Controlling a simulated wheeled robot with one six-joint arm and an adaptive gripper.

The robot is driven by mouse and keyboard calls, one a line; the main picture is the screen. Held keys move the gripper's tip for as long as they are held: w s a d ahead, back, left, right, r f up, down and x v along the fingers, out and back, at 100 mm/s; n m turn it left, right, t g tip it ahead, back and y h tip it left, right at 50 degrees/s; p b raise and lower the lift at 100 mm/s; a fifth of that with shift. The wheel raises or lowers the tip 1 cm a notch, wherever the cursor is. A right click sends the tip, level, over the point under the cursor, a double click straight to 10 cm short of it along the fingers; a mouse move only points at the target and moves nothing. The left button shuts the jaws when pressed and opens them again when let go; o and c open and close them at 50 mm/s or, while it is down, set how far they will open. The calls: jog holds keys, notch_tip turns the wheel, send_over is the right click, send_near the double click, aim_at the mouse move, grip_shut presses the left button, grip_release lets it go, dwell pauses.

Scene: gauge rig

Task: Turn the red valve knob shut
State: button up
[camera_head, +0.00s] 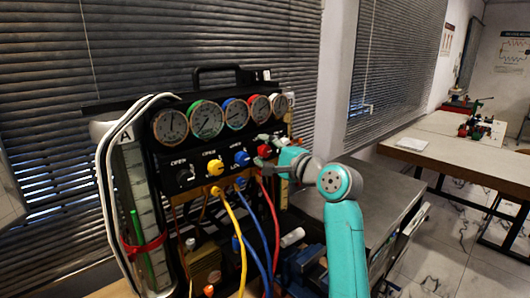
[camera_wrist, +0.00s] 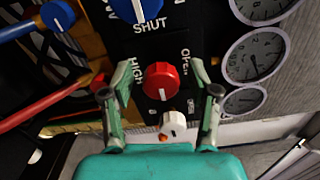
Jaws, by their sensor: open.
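The red valve knob (camera_wrist: 160,82) is on the black panel (camera_wrist: 152,50) and shows near the middle of the wrist view, with a white mark on its lower edge. The words HIGH and OPEN are printed on either side of it. My gripper (camera_wrist: 163,72) is open, one finger to each side of the knob, with gaps between. How far the fingertips are from the panel is hard to tell. In the head view the red knob (camera_head: 263,150) sits at the right of the knob row, and my gripper (camera_head: 268,162) is right by it, partly covering that area.
A blue knob (camera_head: 242,158), a yellow knob (camera_head: 215,167) and a black knob (camera_head: 182,176) line the panel under several gauges (camera_head: 205,118). A small white knob (camera_wrist: 173,123) is close to the red one. Yellow, blue and red hoses (camera_head: 270,235) hang below.

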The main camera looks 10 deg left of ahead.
jog(key=v, duration=1.2)
